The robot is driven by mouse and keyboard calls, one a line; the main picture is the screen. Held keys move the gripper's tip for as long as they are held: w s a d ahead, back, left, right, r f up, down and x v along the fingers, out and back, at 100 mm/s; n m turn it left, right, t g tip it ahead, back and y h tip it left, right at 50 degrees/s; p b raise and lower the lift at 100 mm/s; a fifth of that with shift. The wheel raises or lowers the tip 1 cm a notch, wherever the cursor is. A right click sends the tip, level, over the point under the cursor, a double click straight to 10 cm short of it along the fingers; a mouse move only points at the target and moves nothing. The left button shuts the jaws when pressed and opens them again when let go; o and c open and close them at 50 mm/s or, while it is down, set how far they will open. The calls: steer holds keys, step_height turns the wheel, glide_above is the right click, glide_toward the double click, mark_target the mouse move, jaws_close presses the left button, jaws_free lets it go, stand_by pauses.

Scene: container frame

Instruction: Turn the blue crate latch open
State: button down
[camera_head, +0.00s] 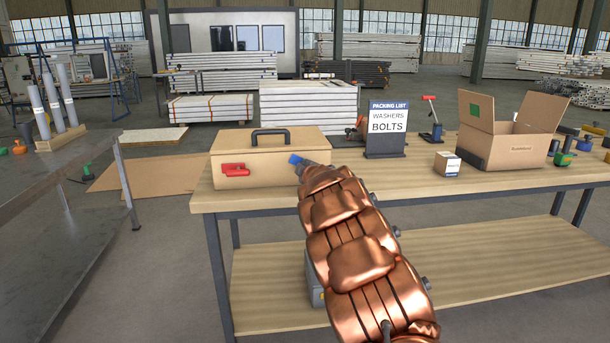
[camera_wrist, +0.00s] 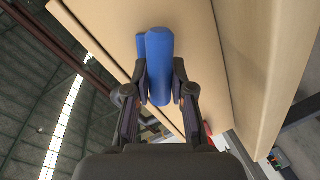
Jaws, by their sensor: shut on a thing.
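The wooden crate (camera_head: 252,158) stands on the left end of the workbench, with a dark handle on its closed lid. Its blue latch (camera_head: 295,159) is at the right of the front face, partly hidden by my arm. A red latch (camera_head: 236,170) is at the left of the same face. In the wrist view the blue latch (camera_wrist: 159,62) lies between the fingers of my gripper (camera_wrist: 160,88), which is shut on it. In the head view my gripper is mostly hidden behind my copper-coloured arm.
A packing list sign (camera_head: 387,130), a small box (camera_head: 447,162) and an open carton (camera_head: 505,135) stand to the right on the workbench (camera_head: 420,183). A dark metal table (camera_head: 60,190) is at the left, with floor between the two.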

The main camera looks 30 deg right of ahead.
steer(key=n+b, duration=0.1)
steer(key=n, duration=0.1)
steer(key=n+h+b, duration=0.1)
steer(key=n, duration=0.1)
steer(key=shift+a+f+g+b, duration=0.15)
steer(key=shift+f+g+b, duration=0.15)
steer(key=shift+f+b, duration=0.05)
stand_by(0.5)
steer(key=c, duration=1)
jaws_free()
steer(key=shift+s+r, duration=0.1)
steer(key=shift+r, duration=0.05)
steer(key=shift+s+a+r, duration=0.1)
steer(key=shift+s, duration=0.15)
steer(key=shift+v, duration=5.55)
